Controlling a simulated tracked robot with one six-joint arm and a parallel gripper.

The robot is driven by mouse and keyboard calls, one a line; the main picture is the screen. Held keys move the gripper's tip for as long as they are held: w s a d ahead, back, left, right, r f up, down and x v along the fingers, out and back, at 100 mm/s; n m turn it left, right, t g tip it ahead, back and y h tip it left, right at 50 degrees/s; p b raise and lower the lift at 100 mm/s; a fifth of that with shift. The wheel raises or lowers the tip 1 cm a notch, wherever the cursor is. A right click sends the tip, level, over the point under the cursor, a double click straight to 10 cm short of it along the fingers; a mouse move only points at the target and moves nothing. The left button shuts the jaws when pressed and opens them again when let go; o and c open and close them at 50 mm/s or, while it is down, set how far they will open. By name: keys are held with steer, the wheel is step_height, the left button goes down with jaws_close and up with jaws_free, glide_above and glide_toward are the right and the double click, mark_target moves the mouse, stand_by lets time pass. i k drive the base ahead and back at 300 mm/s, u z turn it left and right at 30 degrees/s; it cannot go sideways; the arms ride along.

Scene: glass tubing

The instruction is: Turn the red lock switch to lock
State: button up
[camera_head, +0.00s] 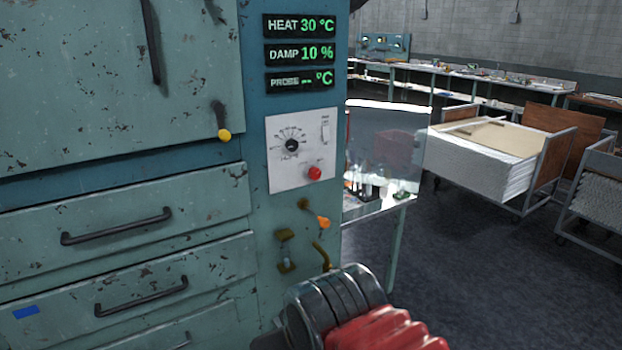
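A small round red knob (314,172), which looks like the red lock switch, sits at the lower right of a white control panel (282,180) on the front of the blue-green cabinet (258,215). Its lettering is too small to read, so I cannot tell its setting. A black dial (291,145) with a printed scale is up and left of it. A small pale switch (325,131) is above it. Part of my arm, grey metal with red ridges, shows at the bottom centre, below the panel and apart from it. My gripper's fingertips do not show.
Above the panel, displays (299,54) read HEAT 30 °C and DAMP 10 %. An orange-tipped lever (322,222) and brass fittings (286,252) stick out below it. A yellow-tipped door handle (223,133) is at left.

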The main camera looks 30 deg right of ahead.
mark_target(314, 173)
steer(key=z, duration=0.05)
steer(key=i, duration=1)
steer(key=u, duration=0.05)
